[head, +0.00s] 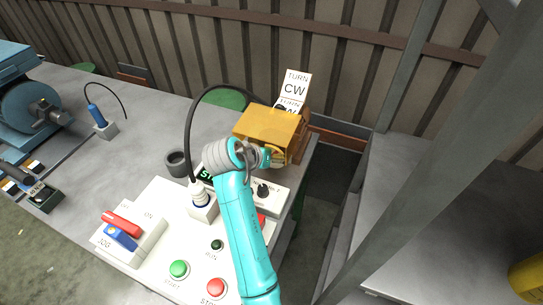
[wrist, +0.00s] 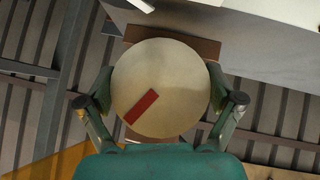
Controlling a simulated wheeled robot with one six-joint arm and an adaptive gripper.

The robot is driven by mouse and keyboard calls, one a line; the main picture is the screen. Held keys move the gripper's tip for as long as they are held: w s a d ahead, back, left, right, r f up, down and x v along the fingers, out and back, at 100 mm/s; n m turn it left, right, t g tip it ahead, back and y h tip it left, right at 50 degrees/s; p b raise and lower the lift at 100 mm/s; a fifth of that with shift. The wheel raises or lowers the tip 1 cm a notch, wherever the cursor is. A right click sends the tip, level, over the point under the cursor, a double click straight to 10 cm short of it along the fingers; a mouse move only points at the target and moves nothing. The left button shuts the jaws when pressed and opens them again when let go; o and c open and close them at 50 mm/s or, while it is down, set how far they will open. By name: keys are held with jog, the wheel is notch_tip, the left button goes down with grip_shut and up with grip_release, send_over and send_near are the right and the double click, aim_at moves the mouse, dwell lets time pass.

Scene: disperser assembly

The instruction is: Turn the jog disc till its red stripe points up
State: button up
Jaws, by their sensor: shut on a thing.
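The jog disc (wrist: 170,75) is round and cream-coloured and fills the middle of the wrist view. Its red stripe (wrist: 141,107) runs from near the centre towards the lower left of that picture. My gripper (wrist: 161,88) has one finger on each side of the disc and is shut on its rim. In the head view my gripper (head: 274,156) is at the front of the yellow-orange housing (head: 265,125). My wrist mostly hides the disc there, and the stripe cannot be made out.
A white card reading "TURN CW" (head: 295,86) stands behind the housing. A white control panel (head: 150,262) with green and red buttons lies in front, beside my arm. A black cable (head: 189,130) arches left of my wrist. A grey post (head: 385,160) stands to the right.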

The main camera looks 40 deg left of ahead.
jog(key=o, duration=0.8)
